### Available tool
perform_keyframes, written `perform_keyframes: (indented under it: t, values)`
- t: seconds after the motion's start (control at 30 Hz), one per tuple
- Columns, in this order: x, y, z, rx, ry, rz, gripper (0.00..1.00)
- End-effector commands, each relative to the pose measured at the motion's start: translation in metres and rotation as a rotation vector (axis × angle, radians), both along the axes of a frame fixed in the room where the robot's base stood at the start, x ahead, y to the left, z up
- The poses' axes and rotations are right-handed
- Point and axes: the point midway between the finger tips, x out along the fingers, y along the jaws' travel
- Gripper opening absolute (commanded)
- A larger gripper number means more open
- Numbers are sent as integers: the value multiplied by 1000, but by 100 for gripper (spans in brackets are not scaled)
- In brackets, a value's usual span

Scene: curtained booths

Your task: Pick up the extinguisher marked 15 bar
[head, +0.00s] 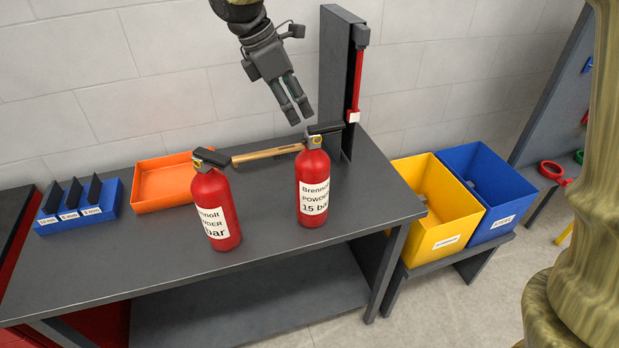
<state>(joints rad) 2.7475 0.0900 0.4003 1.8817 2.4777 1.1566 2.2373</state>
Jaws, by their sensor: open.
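The red extinguisher marked 15 bar (314,176) stands upright on the right part of the grey table (270,262). Its white label reads "Brennolt POWDER 15 bar", and it has a black handle and a small yellow gauge on top.
A wooden-handled hammer (268,153) lies behind the extinguishers. An orange tray (163,203) and a blue labelled holder (78,227) are at left. A dark post (334,80) with a red clamp bar (358,80) rises close right of my gripper. Yellow (417,243) and blue (480,233) bins stand right.

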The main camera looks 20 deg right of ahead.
Motion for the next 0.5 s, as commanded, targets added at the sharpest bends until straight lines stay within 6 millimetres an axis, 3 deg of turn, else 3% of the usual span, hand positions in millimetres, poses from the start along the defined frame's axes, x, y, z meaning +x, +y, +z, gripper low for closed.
perform_keyframes:
  t: [0.3, 0.5]
  values:
    - [-1, -23, -36, -1, 2, -10, 54]
    - [-1, -26, -45, -1, 3, -8, 54]
